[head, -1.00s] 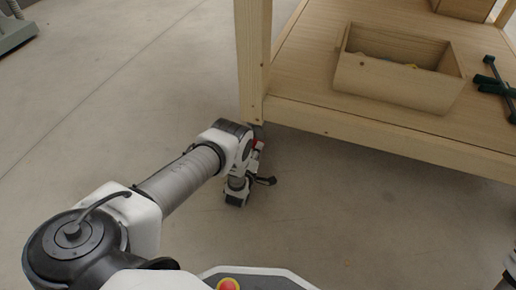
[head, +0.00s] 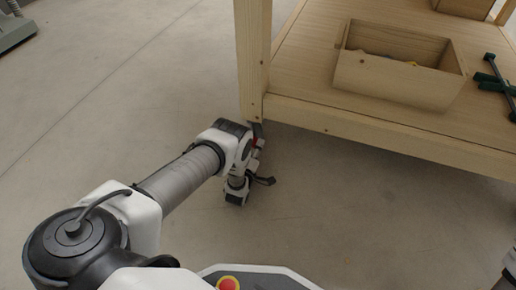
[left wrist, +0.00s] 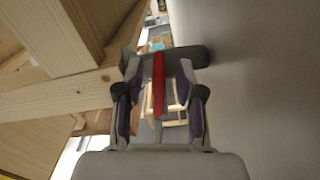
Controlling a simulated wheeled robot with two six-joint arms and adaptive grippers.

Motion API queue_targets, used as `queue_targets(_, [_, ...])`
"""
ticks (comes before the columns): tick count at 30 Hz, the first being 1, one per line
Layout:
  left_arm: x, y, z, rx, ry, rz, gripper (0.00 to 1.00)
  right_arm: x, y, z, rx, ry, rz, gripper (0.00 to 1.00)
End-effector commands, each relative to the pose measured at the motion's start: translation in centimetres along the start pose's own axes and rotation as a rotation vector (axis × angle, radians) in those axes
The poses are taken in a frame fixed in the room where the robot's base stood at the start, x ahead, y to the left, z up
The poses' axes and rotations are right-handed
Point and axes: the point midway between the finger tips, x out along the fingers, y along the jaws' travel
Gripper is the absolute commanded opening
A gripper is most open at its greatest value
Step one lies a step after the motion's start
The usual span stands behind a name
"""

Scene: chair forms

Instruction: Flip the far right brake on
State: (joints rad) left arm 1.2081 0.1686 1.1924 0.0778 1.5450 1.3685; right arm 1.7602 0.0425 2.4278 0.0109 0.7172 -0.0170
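The red brake lever (left wrist: 158,85) shows in the left wrist view as a narrow bar in front of a dark caster wheel (left wrist: 190,60). My left gripper (left wrist: 161,68) is open, with one finger on each side of the lever. Gaps show between the lever and both fingers. In the head view my left gripper (head: 258,147) is low beside the leg and partly hidden by its wrist. My right gripper is out of view.
The wooden workbench's lower shelf (head: 400,128) overhangs the floor just right of the left gripper. It carries a wooden box (head: 395,80) and a dark green clamp (head: 492,82).

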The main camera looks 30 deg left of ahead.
Motion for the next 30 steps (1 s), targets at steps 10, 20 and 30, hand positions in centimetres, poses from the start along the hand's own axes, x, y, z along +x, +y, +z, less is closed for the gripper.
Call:
queue_targets(10, [-4.0, -0.1, 0.0, 0.000, -0.001, -0.006, 0.38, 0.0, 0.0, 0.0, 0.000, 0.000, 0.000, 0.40])
queue_targets(20, [-11.3, -0.1, 0.1, 0.000, -0.001, -0.003, 0.38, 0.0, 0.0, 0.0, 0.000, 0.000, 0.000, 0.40])
queue_targets(30, [-12.0, 0.0, 0.0, 0.000, 0.000, 0.000, 0.38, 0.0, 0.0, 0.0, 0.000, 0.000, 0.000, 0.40])
